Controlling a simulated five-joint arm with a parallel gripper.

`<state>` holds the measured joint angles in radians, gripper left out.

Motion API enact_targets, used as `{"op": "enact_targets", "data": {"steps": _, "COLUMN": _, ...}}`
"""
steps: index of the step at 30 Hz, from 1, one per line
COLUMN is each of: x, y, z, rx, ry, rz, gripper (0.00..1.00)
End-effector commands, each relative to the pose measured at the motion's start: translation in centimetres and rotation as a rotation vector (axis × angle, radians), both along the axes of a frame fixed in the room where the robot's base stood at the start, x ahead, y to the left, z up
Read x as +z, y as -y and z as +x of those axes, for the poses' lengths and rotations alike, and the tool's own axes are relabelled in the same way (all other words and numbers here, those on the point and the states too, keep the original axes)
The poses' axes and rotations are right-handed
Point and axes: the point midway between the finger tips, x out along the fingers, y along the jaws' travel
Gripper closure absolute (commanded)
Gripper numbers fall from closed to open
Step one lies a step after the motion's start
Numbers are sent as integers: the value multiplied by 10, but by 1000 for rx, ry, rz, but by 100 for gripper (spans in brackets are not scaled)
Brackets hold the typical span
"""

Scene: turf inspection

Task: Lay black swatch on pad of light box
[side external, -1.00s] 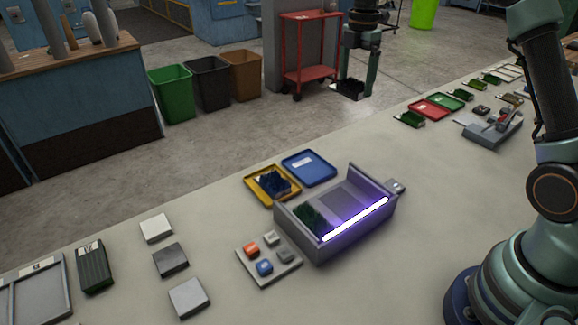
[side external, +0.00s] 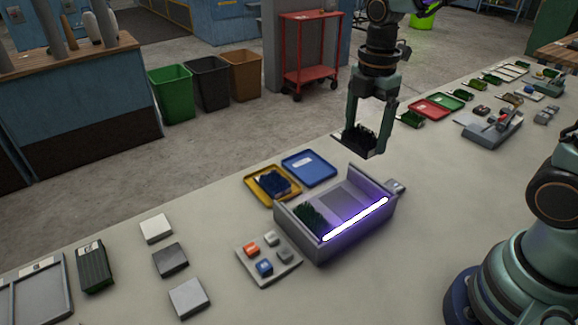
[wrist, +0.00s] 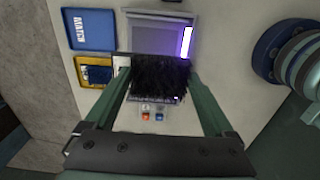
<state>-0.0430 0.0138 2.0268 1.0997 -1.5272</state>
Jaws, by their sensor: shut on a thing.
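My gripper (side external: 369,148) is shut on the black swatch (side external: 357,138), a tufted dark turf piece, and holds it in the air beyond the back right of the light box. In the wrist view the black swatch (wrist: 160,84) spans between the two fingers and covers part of the light box. The light box (side external: 322,246) is a grey open-topped tray with a glowing violet-white strip along its front. Inside it, a green swatch (side external: 310,218) lies at the left, and a flat grey pad (side external: 343,203) beside it is bare.
A yellow tray (side external: 253,188) holding a dark blue swatch and a blue tray (side external: 309,168) lie behind the light box. A button panel (side external: 268,277) sits at its front left. Grey and white blocks (side external: 171,260) lie further left.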

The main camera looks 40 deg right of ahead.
Motion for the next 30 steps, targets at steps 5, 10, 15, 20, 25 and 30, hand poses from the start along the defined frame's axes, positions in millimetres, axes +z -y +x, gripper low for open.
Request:
{"op": "enact_targets", "data": {"steps": 5, "x": -46, "y": 0, "z": -2, "rx": 0, "ry": -9, "rz": 0, "gripper": 63}}
{"op": "enact_targets", "data": {"steps": 10, "x": -87, "y": 0, "z": -2, "rx": 0, "ry": -10, "rz": 0, "gripper": 63}}
{"op": "enact_targets", "data": {"steps": 15, "x": -123, "y": 0, "z": -2, "rx": 0, "ry": -8, "rz": 0, "gripper": 63}}
{"op": "enact_targets", "data": {"steps": 20, "x": -138, "y": 0, "z": 0, "rx": 0, "ry": -4, "rz": 0, "gripper": 63}}
{"op": "enact_targets", "data": {"steps": 25, "x": -153, "y": 0, "z": -1, "rx": 0, "ry": -5, "rz": 0, "gripper": 63}}
{"op": "enact_targets", "data": {"steps": 30, "x": -173, "y": 0, "z": 0, "rx": 0, "ry": -4, "rz": 0, "gripper": 63}}
